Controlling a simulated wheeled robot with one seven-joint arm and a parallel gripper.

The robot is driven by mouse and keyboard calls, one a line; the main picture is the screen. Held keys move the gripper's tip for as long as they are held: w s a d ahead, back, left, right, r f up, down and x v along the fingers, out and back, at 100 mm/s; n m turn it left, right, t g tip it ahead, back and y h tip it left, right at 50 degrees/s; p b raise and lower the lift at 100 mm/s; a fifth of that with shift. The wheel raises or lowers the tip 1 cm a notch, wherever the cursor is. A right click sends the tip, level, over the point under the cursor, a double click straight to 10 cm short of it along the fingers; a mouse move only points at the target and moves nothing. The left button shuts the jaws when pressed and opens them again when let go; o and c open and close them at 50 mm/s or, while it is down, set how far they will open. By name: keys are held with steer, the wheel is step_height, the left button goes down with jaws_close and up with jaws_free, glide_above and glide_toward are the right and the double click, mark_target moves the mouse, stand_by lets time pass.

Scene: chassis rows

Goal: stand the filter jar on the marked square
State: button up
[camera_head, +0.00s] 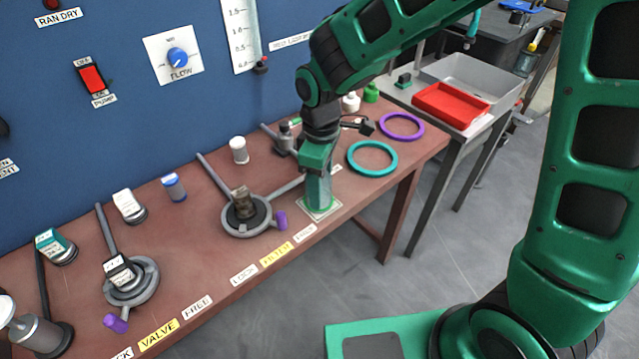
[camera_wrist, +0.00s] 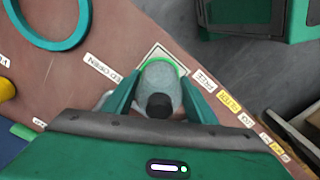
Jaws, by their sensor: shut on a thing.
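The filter jar (camera_head: 318,192) is a grey-green cylinder, upright under my gripper (camera_head: 317,172). In the wrist view the jar (camera_wrist: 163,78) shows from above with a dark knob, between the two green fingers. My gripper is shut on it. The marked square (camera_head: 333,207) is a white plate with a green ring at the bench's front edge. The jar's base is over this square, inside its outline. It seems to touch it, but a small gap cannot be ruled out. In the wrist view the square (camera_wrist: 157,50) shows partly behind the jar.
A round valve fitting with a long handle (camera_head: 246,214) stands left of the square. A teal ring (camera_head: 372,158) and a purple ring (camera_head: 401,126) lie to the right. A white-capped jar (camera_head: 239,150) stands behind. A red tray (camera_head: 450,104) sits on the side table.

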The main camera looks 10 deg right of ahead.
steer(key=o, duration=1.1)
step_height(320, 180, up, 12)
steer(key=shift+r, duration=0.1)
